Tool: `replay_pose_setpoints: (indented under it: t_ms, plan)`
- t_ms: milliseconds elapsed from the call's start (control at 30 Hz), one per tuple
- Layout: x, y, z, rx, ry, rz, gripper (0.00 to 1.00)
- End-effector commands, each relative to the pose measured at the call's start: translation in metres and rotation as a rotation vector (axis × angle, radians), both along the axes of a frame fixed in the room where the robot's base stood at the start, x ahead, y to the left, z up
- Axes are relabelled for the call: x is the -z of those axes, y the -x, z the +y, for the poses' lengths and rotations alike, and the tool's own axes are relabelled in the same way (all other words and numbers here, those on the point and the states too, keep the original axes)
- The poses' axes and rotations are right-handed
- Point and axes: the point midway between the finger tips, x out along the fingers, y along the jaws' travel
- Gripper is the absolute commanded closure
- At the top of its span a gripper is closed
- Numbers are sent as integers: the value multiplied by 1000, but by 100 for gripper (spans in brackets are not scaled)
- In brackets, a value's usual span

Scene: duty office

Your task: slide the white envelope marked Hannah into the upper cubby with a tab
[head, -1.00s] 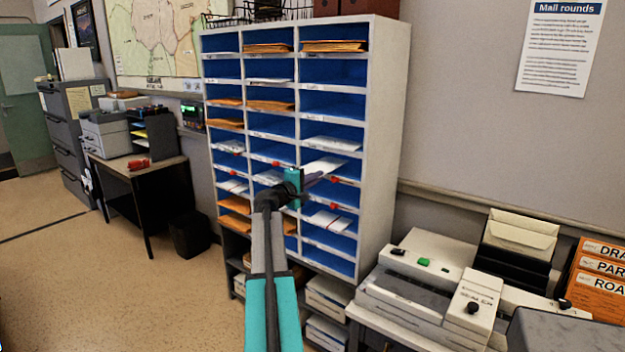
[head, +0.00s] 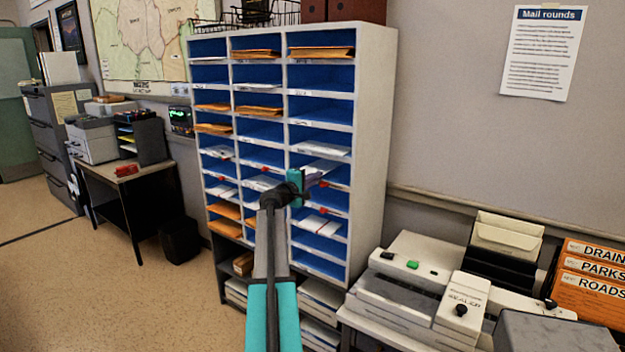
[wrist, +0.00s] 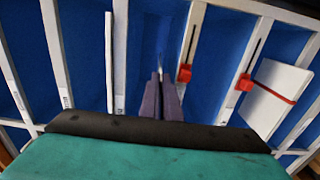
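My gripper (head: 310,181) is in front of the right column of the blue cubby rack (head: 372,130). In the wrist view its fingers (wrist: 161,98) are close together around a thin pale edge, the white envelope (wrist: 160,62) seen nearly edge-on. The envelope (head: 322,166) shows pale beyond my gripper in the head view; its name is not readable. It points at the opening just above the upper red tab (wrist: 185,73); how deep it reaches is unclear. A lower red tab (wrist: 245,82) sits one shelf down.
A white bundle with a red band (wrist: 280,95) lies in the cubby below the lower tab. White mail (head: 325,148) lies in the cubby above my gripper. A sealer machine (head: 462,308) and orange folders (head: 595,280) stand at right. Floor is clear at left.

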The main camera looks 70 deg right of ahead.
Motion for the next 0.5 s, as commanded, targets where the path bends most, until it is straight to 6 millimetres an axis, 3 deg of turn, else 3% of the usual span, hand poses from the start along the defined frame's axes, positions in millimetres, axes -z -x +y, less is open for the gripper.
replay_pose_setpoints:
  t_ms: [500]
  plan:
    - [3, 8, -34, 0, 0, 1, 100]
